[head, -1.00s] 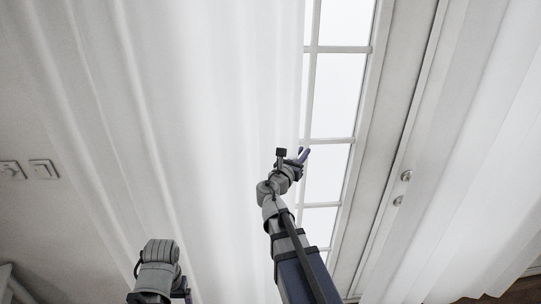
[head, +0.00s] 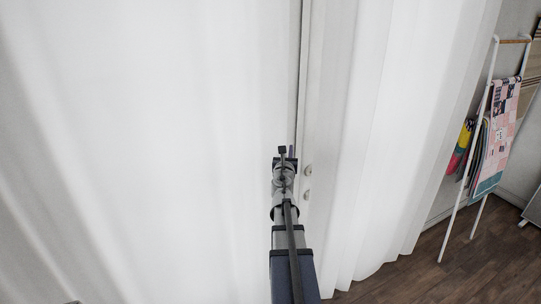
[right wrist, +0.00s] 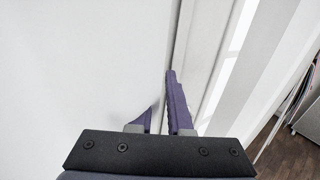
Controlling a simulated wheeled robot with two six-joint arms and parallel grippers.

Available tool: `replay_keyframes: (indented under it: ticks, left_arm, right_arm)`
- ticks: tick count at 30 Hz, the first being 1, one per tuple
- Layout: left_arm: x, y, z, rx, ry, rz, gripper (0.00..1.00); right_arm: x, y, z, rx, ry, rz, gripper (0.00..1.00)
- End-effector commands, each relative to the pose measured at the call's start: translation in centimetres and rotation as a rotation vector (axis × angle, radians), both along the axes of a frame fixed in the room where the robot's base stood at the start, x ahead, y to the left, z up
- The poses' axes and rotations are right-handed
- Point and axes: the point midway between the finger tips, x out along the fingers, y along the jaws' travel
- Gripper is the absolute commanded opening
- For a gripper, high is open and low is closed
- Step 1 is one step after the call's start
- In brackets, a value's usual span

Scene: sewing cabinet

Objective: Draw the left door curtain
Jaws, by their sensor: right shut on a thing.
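The left door curtain (head: 150,140) is a wide white sheet filling the left and middle of the head view. Its right edge reaches the door frame strip (head: 303,70), and the glass panes are covered there. My right gripper (head: 288,152) is at that edge. In the right wrist view, its purple fingers (right wrist: 160,108) are shut on the edge of the curtain (right wrist: 90,65), with the cloth partly hiding the left finger. My left gripper is out of view.
Two round metal door knobs (head: 307,171) are just right of my right gripper. The right curtain (head: 370,130) hangs in folds beyond them. A white ladder rack (head: 459,190) with fabrics stands at the far right on the dark wooden floor (head: 440,275).

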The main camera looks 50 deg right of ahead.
Motion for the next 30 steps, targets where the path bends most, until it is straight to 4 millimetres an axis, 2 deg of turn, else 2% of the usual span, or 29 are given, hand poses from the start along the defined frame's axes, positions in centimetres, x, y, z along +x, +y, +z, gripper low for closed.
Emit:
replay_keyframes:
  ticks: [1,6,19,20,21,27,30]
  left_arm:
    - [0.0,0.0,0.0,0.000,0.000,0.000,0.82]
    - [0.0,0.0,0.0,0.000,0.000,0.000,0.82]
    - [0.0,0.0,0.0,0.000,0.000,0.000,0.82]
    - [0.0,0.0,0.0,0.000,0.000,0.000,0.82]
    - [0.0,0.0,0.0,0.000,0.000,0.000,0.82]
    - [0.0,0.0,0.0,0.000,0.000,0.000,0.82]
    - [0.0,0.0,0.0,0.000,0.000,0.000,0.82]
  right_arm:
    - [-0.4,-0.8,0.0,0.000,0.000,-0.005,0.00]
    - [-0.8,-1.9,0.0,0.000,0.000,-0.004,0.00]
    - [-0.9,-2.3,0.0,-0.001,0.001,-0.006,0.00]
    - [-0.9,-2.4,0.0,-0.001,0.001,-0.007,0.18]
    - [-0.9,-2.4,0.0,-0.001,0.001,-0.007,0.23]
    - [-0.8,-2.2,0.0,-0.001,0.001,-0.004,0.45]
    - [-0.8,-2.2,0.0,-0.001,0.001,-0.002,0.47]
